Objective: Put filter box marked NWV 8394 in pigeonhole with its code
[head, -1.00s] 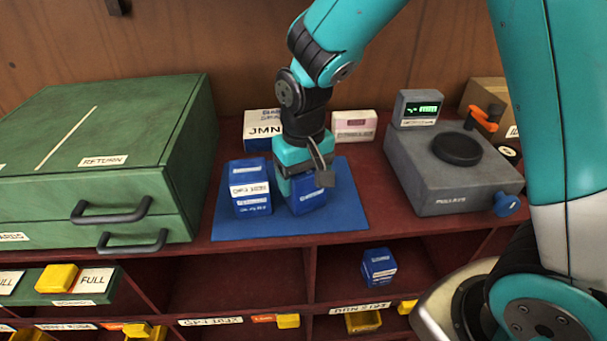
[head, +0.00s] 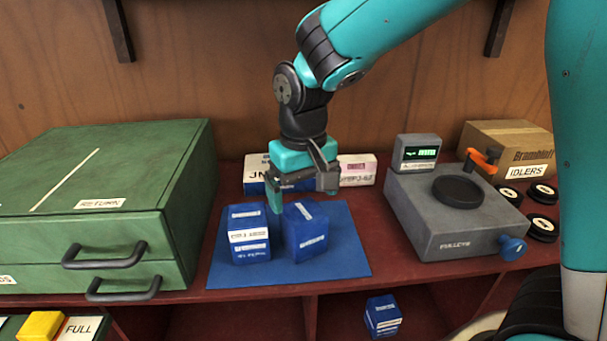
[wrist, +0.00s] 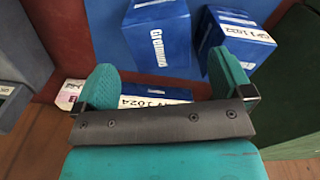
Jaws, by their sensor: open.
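Two blue filter boxes stand on the blue mat (head: 345,262). The left box (head: 250,250) has a white code label; it also shows in the wrist view (wrist: 232,45), where the code is too blurred to read surely. The right box (head: 308,240) shows only small white print in the head view; it also shows in the wrist view (wrist: 158,40). A third blue box (head: 382,316) is in the shelf compartment below. I cannot make out NWV 8394 on any. My gripper (head: 302,188) is open and empty above and just behind the mat boxes. The pigeonhole labels are out of view.
A green cabinet (head: 100,225) with handles stands left. A grey pulley device (head: 450,215) stands right, with a cardboard box (head: 508,145) and black idlers behind and beside it.

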